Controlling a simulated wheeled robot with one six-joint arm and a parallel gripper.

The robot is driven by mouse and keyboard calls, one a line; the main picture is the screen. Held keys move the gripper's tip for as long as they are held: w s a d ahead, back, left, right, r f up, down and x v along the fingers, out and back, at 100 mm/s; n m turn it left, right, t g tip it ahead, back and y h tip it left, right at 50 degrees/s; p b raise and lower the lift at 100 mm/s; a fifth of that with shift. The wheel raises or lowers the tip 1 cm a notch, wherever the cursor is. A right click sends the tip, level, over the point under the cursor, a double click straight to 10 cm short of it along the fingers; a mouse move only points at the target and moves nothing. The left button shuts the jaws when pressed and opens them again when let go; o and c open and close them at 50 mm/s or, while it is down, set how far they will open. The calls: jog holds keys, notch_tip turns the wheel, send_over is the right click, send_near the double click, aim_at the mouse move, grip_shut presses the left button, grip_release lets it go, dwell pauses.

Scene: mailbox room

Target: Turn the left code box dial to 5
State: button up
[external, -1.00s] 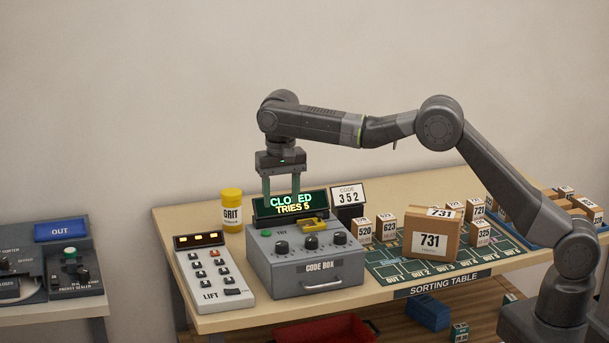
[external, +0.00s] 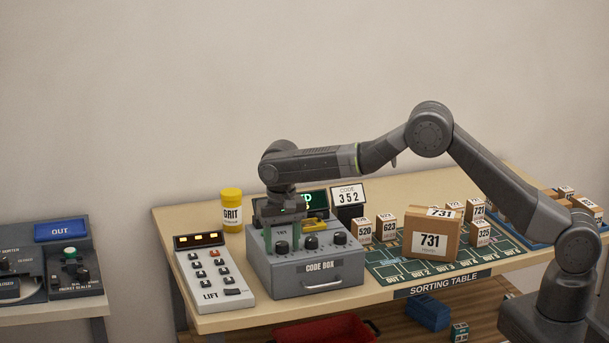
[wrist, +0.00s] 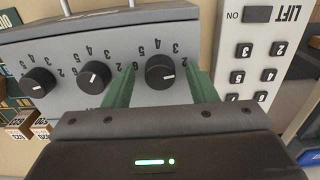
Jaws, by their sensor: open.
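The code box (external: 320,281) is a grey box with a row of three black dials. Its left dial (external: 282,247) also shows in the wrist view (wrist: 161,73), as the rightmost one there, with upside-down digits around it. My gripper (wrist: 160,68) points down with its two green fingers on either side of this dial; it also shows in the external view (external: 283,243). The fingers are apart, and I cannot tell if they touch the dial. The dial's exact setting is unclear. The middle dial (external: 311,242) and right dial (external: 339,237) stand free.
A yellow piece (external: 314,225) lies on the box top. A card (external: 348,194) reads CODE 352. The lift panel (external: 212,271) stands left of the box, numbered parcels (external: 432,241) right.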

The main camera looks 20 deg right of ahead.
jog(key=c, duration=1)
jog(key=shift+n, duration=0.4)
jog(key=n, duration=1.3)
jog(key=shift+r, duration=0.1)
jog(key=n, duration=0.3)
jog(key=shift+n, duration=0.4)
jog(key=n, duration=0.6)
